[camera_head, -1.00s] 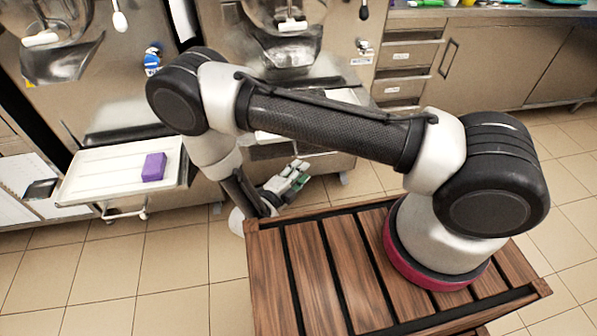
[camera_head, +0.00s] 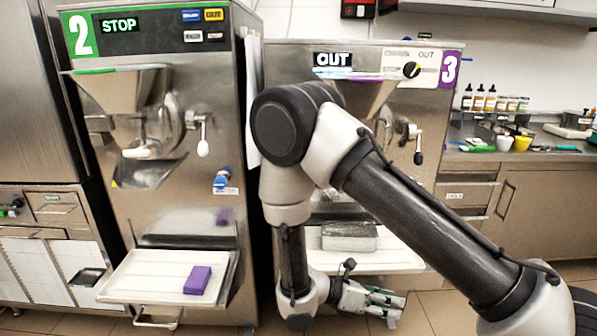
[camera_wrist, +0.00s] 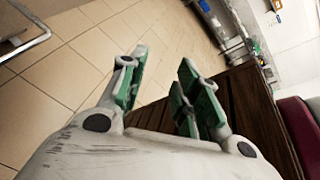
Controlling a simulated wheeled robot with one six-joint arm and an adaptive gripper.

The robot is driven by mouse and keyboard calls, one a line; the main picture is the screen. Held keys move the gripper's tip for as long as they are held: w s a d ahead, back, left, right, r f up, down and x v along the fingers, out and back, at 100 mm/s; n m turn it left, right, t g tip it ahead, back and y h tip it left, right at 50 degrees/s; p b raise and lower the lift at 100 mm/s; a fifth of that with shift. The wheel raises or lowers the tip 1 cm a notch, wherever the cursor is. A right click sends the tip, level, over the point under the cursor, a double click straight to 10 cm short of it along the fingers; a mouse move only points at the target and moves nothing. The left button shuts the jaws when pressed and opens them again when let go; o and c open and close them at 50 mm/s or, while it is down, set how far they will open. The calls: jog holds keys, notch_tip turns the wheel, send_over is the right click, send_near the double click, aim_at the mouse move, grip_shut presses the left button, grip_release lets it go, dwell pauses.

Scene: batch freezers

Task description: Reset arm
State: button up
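My gripper (camera_head: 392,303) hangs low in front of the number 3 machine, below its tray, with its fingers pointing right. In the wrist view my gripper (camera_wrist: 163,62) shows two green-padded fingers spread apart. Nothing is between them; only floor tiles show through the gap. My arm is bent, with the elbow high and the forearm hanging down in front of machine 3 (camera_head: 440,72).
Machine 2 (camera_head: 215,120) stands at left, its display reading STOP. A purple block (camera_head: 197,280) lies on its white tray (camera_head: 135,277). A grey metal container (camera_head: 350,237) sits on machine 3's tray (camera_head: 395,262). A counter (camera_head: 480,155) with bottles is at right.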

jog(key=s+d+r+m+t+y, duration=0.1)
jog(key=s+d+r+m+y, duration=0.2)
jog(key=r+m, duration=0.5)
jog(key=s+d+r+m+t+y, duration=0.1)
jog(key=s+d+r+m+y, duration=0.3)
jog(key=r, duration=1)
jog(key=s+d+r+m+t+y, duration=0.2)
jog(key=s+d+r+m+y, duration=0.2)
jog(key=d+r+m+y, duration=0.3)
notch_tip(320, 180, up, 5)
jog(key=m, duration=0.5)
jog(key=shift+d+f, duration=0.15)
jog(key=shift+d, duration=0.15)
